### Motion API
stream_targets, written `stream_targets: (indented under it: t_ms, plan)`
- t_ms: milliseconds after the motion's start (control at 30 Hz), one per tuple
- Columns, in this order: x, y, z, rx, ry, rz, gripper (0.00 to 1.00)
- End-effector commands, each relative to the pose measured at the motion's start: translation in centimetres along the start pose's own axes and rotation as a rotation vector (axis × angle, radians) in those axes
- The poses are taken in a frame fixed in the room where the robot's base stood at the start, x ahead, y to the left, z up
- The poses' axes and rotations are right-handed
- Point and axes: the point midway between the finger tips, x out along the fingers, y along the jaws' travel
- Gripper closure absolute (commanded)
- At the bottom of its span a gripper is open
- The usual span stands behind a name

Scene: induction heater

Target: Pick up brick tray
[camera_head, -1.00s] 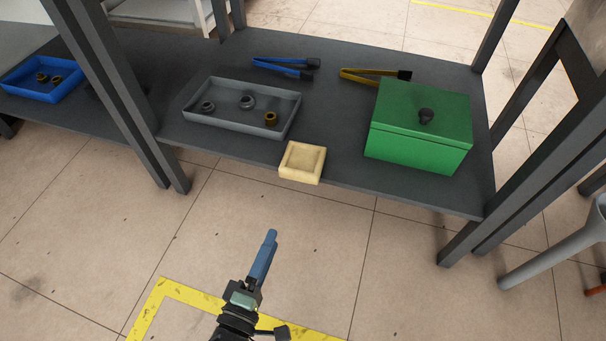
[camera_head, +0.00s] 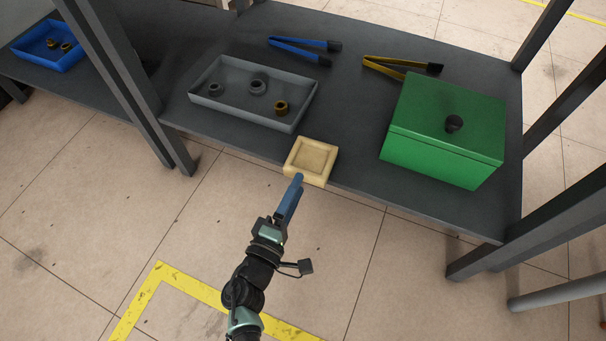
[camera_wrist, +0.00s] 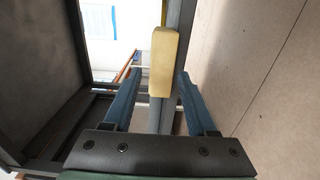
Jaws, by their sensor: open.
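The brick tray (camera_head: 311,160) is a small cream square block with a shallow hollow in its top. It lies at the front edge of the dark grey shelf (camera_head: 345,150), its near side at or slightly over the edge. My gripper (camera_head: 298,180) is just in front of its near side in the head view. In the wrist view, the brick tray (camera_wrist: 164,62) shows edge-on ahead of the gap between the two blue fingers of my gripper (camera_wrist: 153,90). The fingers are apart with nothing held. Whether they touch the tray cannot be told.
A grey tray (camera_head: 222,111) with several metal rings stands behind left. A green lidded box (camera_head: 440,155) stands right. Blue tongs (camera_head: 300,49) and yellow tongs (camera_head: 400,68) lie behind. Shelf posts (camera_head: 118,95) rise at the left. The floor in front is clear.

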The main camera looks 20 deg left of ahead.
Motion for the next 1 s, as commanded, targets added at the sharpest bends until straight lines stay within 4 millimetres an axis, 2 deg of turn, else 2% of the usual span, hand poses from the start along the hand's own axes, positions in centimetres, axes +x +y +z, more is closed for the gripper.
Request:
stream_targets:
  t_ms: [100, 233, 667, 1000]
  plan:
    - [1.5, -0.3, 0.1, 0.002, -0.002, 0.001, 0.43]
    - [2.5, -0.2, 0.0, 0.001, -0.001, 0.001, 0.43]
    - [3.0, 0.0, 0.0, 0.000, -0.001, 0.000, 0.43]
    - [3.0, 0.0, 0.0, 0.000, 0.000, 0.000, 0.74]
